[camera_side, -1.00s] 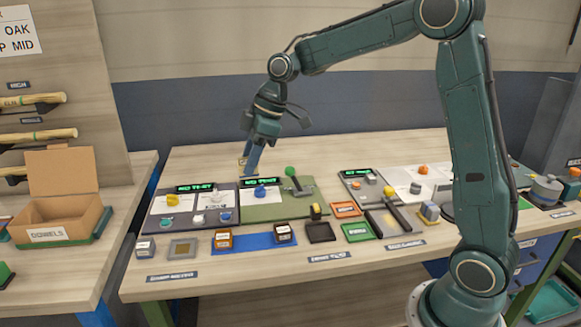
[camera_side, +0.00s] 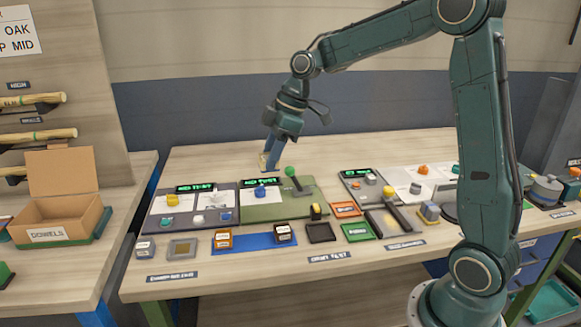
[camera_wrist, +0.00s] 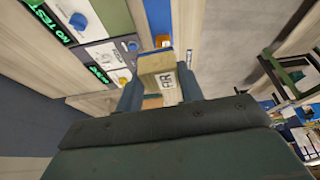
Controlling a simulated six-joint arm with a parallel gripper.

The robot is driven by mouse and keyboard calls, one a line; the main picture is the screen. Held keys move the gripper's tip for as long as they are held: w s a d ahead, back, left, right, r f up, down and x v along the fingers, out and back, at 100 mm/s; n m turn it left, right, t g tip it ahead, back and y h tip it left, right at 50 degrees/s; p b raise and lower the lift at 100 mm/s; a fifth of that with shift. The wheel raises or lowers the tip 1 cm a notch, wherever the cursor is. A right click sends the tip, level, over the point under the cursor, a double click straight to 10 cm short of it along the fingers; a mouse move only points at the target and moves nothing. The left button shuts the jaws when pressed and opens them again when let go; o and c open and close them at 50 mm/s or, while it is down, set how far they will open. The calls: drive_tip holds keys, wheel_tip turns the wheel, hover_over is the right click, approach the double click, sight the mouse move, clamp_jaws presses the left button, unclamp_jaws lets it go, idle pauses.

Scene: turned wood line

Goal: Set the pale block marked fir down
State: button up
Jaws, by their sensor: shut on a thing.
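The pale block (camera_wrist: 158,72) is between the jaws of my gripper (camera_wrist: 160,90) in the wrist view, with its FIR label facing the camera. In the side view my gripper (camera_side: 270,160) points down behind the two left test panels, with the pale block (camera_side: 262,160) at its fingertips, mostly hidden by a finger. The gripper is shut on the block. I cannot tell whether the block touches the bench (camera_side: 205,160) or hangs just above it.
A grey panel (camera_side: 160,222) and a green panel (camera_side: 300,200) with lit displays stand in front. A blue mat (camera_side: 252,242) carries two small blocks. Black (camera_side: 320,232), orange (camera_side: 345,209) and green (camera_side: 358,232) trays lie to its right. The bench behind the panels is largely clear.

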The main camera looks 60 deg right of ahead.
hover_over(317, 233)
drive_tip(key=shift+s+d+r+m, duration=0.1)
drive_tip(key=shift+s+d+m, duration=0.3)
drive_tip(key=shift+s+d, duration=0.2)
drive_tip(key=shift+a, duration=0.1)
wheel_tip(317, 233, down, 16)
drive_tip(key=shift+f, duration=0.1)
drive_tip(key=shift+f, duration=1.9)
drive_tip(key=shift+f, duration=0.1)
drive_tip(key=o, duration=0.9)
drive_tip(key=shift+o, duration=0.2)
